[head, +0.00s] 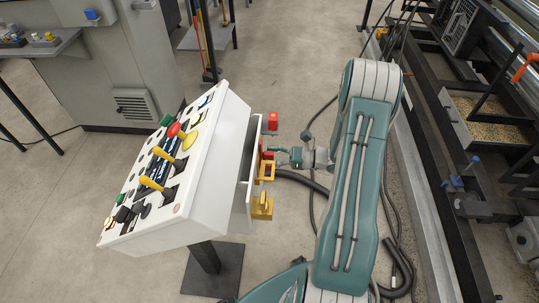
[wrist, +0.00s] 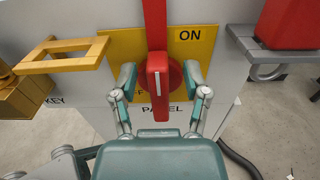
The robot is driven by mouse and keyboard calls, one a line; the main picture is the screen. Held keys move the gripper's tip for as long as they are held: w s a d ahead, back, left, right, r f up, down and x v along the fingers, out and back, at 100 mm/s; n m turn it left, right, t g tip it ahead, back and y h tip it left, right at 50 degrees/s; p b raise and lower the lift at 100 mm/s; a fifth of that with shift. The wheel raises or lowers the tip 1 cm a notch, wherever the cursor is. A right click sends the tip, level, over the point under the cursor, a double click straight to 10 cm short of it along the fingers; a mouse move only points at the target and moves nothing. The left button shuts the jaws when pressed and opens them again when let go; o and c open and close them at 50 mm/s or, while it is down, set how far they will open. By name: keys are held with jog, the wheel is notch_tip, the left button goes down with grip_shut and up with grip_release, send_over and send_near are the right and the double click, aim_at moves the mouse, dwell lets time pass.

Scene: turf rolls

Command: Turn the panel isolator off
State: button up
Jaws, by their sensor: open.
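The panel isolator's red handle (wrist: 158,82) stands upright on a round red base in front of a yellow plate (wrist: 119,46), in the wrist view. A white line runs along the handle. "ON" is printed at the plate's upper right; lettering at lower left is mostly hidden, with an "F" showing. "PANEL" is printed below. My gripper (wrist: 161,76) is open, with one finger on each side of the handle and visible gaps between. In the head view, my gripper (head: 281,150) reaches the side of the white console (head: 212,165); the handle is small and partly hidden there.
A yellow bracket (wrist: 62,56) sticks out left of the isolator, with a yellow padlock (head: 262,207) nearby. Rails and machinery (head: 470,200) line the right; open floor lies behind the console.

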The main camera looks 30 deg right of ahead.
jog(key=shift+w+a, duration=0.25)
jog(key=shift+a, duration=0.15)
jog(key=shift+s+d, duration=0.1)
grip_shut()
